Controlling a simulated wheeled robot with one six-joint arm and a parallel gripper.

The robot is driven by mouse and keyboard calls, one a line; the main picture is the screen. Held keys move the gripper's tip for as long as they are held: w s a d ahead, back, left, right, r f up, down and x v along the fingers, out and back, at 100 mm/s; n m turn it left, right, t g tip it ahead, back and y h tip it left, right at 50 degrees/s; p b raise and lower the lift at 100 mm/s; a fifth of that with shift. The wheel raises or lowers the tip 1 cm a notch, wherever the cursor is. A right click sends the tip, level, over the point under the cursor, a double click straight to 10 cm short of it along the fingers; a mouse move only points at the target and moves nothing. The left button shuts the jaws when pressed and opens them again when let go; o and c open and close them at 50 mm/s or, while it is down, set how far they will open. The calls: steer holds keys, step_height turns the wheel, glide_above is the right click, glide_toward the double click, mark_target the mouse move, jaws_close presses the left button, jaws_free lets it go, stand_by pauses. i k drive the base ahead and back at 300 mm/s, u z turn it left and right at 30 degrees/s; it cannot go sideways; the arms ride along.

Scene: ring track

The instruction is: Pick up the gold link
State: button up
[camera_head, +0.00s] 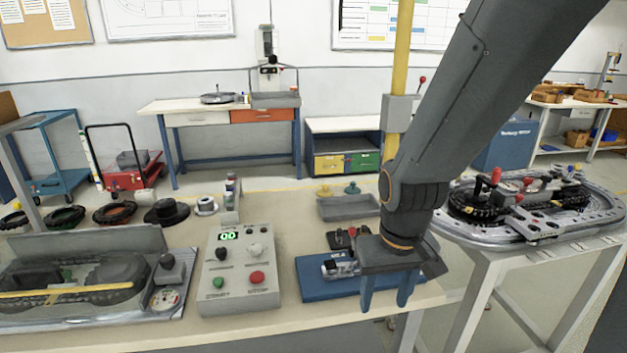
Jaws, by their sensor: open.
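My gripper (385,306) hangs at the front edge of the workbench, fingers pointing down and apart, with nothing seen between them. It is in front of the right part of a blue base plate (312,285). A small gold piece (325,191) and a green piece (352,188) show at the back of a grey tray (345,208), behind and left of my gripper. They are too small to tell whether the gold piece is the gold link. My arm and gripper hide part of the bench and the blue plate.
A control box (240,268) with a green display stands left of the blue plate. A clear-covered case (75,282) is at the far left. An oval ring track (590,232) with dark chain sits on a separate table at right. Several dark rings (113,213) lie at the back left.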

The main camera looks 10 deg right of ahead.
mark_target(363, 230)
steer(key=z, duration=0.2)
steer(key=k, duration=0.65)
steer(key=z, duration=0.45)
steer(key=i, duration=1.3)
steer(key=u, duration=0.75)
